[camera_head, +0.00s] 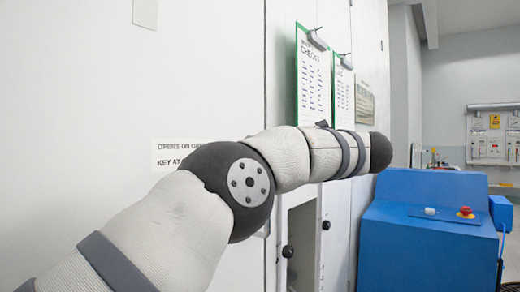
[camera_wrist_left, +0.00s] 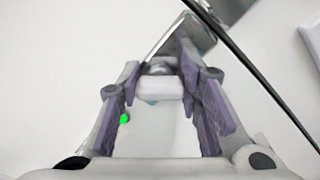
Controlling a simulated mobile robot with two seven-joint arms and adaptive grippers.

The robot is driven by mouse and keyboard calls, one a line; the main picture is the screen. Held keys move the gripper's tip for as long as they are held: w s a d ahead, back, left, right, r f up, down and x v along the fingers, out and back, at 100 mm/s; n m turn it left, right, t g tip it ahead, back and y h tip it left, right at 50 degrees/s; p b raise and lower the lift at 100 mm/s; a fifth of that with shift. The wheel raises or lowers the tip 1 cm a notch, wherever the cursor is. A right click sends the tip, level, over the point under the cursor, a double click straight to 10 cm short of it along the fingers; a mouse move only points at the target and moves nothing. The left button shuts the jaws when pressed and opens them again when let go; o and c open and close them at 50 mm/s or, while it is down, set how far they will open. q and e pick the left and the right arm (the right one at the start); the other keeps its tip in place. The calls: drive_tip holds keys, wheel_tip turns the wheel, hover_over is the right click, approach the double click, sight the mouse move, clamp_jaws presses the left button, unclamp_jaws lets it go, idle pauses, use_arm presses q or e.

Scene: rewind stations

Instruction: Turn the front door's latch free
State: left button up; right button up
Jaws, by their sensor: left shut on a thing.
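My left gripper (camera_wrist_left: 160,68) shows in the left wrist view, its two purple-grey fingers closed around a shiny metal part. This looks like the door's latch (camera_wrist_left: 200,30), a silver piece that reaches up and right from between the fingertips. The white door face (camera_wrist_left: 60,60) lies behind it. Fingers hide part of the latch, so its turn angle cannot be told. In the head view my left arm crosses in front of white panels (camera_head: 70,80), and its gripper is hidden. My right gripper is in neither view.
A dark cable or edge (camera_wrist_left: 250,70) runs diagonally close to the latch. In the head view, clipboards (camera_head: 313,82) hang on the cabinet, an open compartment (camera_head: 301,245) lies below, and a blue machine (camera_head: 420,230) stands right.

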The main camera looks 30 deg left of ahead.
use_arm(q)
drive_tip(key=m, duration=0.4)
drive_tip(key=shift+f+m, duration=0.1)
drive_tip(key=shift+m, duration=1.7)
drive_tip(key=o, duration=1.2)
drive_tip(key=shift+w, duration=0.1)
drive_tip(key=shift+c, duration=0.2)
drive_tip(key=d, duration=0.7)
drive_tip(key=shift+s+d, duration=0.25)
drive_tip(key=shift+s, duration=0.1)
